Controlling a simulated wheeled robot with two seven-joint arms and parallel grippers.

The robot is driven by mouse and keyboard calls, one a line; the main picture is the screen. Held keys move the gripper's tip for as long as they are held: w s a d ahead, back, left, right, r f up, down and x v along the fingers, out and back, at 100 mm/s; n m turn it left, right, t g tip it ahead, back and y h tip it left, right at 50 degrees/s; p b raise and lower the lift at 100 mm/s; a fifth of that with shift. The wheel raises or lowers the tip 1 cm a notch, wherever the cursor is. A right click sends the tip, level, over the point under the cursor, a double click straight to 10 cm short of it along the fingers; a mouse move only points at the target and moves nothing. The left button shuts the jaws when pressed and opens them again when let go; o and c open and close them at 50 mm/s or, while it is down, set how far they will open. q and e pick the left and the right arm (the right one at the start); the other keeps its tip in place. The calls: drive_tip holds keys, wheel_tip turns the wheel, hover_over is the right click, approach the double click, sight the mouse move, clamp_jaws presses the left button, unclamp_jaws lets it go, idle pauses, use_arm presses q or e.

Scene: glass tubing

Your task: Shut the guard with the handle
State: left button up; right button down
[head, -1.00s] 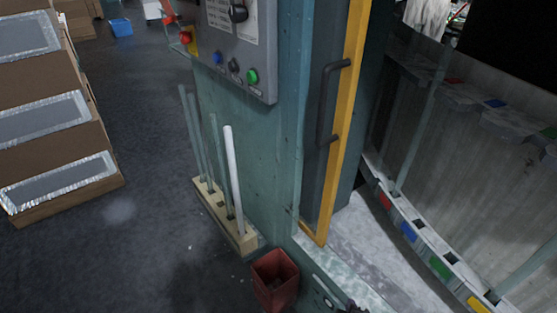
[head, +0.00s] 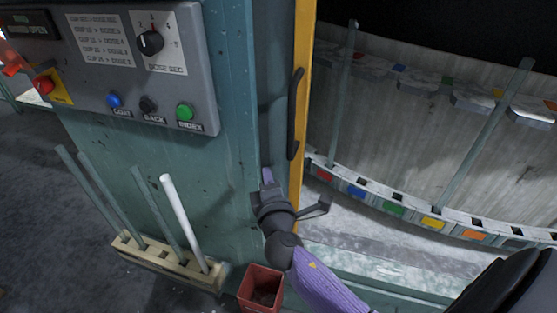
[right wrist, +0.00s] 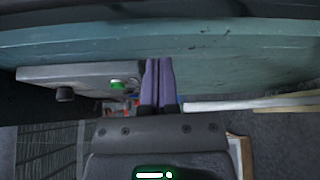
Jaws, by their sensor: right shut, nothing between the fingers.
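The guard is a dark panel with a yellow edge (head: 304,50); in the head view it stands beside the teal post, leaving the machine's interior on the right exposed. Its black bar handle (head: 296,115) is mounted upright near the yellow edge. My right gripper (head: 267,176) is just below and left of the handle, in front of the post, and does not hold it. Its purple fingers (right wrist: 158,82) are together and empty in the right wrist view, with a teal surface beyond them. My left gripper is not in view.
A grey control panel (head: 135,95) with buttons and a dial is left of the guard. A wooden rack (head: 165,264) holds several tubes below it. A red bin (head: 260,287) stands beside the rack. Inside the machine, a curved row of coloured squares (head: 394,208) carries upright glass tubes.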

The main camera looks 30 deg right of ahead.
drive_tip(key=d, duration=0.1)
drive_tip(key=w+d, duration=0.1)
drive_tip(key=d, duration=0.1)
drive_tip(key=w+d+p, duration=0.1)
drive_tip(key=shift+w+d+r, duration=0.1)
drive_tip(key=shift+d, duration=0.25)
